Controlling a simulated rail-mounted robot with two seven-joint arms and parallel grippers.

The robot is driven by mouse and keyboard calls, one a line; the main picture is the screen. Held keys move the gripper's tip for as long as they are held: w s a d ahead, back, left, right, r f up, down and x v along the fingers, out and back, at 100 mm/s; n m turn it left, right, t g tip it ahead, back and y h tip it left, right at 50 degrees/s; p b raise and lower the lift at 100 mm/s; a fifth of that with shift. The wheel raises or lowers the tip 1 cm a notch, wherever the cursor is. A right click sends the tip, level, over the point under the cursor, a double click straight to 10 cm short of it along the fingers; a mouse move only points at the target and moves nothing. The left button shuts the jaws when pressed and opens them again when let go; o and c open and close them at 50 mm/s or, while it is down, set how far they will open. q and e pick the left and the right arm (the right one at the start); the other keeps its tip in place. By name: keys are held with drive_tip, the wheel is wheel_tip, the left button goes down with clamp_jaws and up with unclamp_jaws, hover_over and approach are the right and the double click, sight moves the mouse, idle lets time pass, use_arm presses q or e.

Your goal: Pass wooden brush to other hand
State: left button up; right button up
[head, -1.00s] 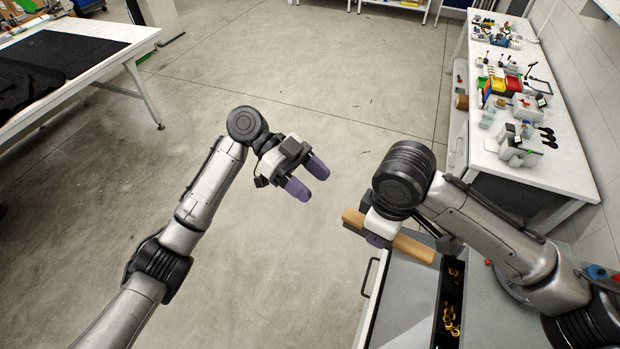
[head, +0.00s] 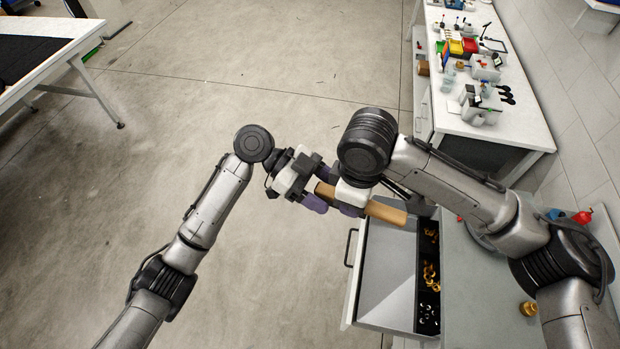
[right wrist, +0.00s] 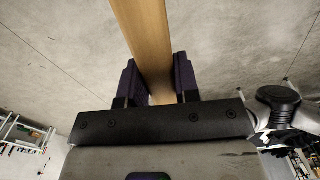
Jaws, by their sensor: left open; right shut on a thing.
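The wooden brush (head: 384,212) is a tan wooden bar held in the air near the open drawer. My right gripper (head: 352,207) is shut on it near its middle. In the right wrist view the brush (right wrist: 143,30) runs up and away between the purple fingers of my right gripper (right wrist: 158,82). My left gripper (head: 320,188) is open, with its purple fingers at the brush's left end. I cannot tell whether its fingers touch the wood. The brush's bristles do not show clearly.
An open drawer (head: 385,275) below the brush has a black compartment strip holding brass fittings (head: 431,272). A grey cabinet top (head: 480,290) lies to the right. A white bench (head: 480,120) with tools stands at the back right.

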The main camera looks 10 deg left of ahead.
use_arm(q)
drive_tip(key=shift+s+d+f, duration=0.15)
drive_tip(key=shift+d+f, duration=0.05)
drive_tip(key=shift+d, duration=0.25)
drive_tip(key=c, duration=1)
clamp_jaws()
use_arm(e)
drive_tip(key=o, duration=1)
drive_tip(key=shift+o, duration=0.2)
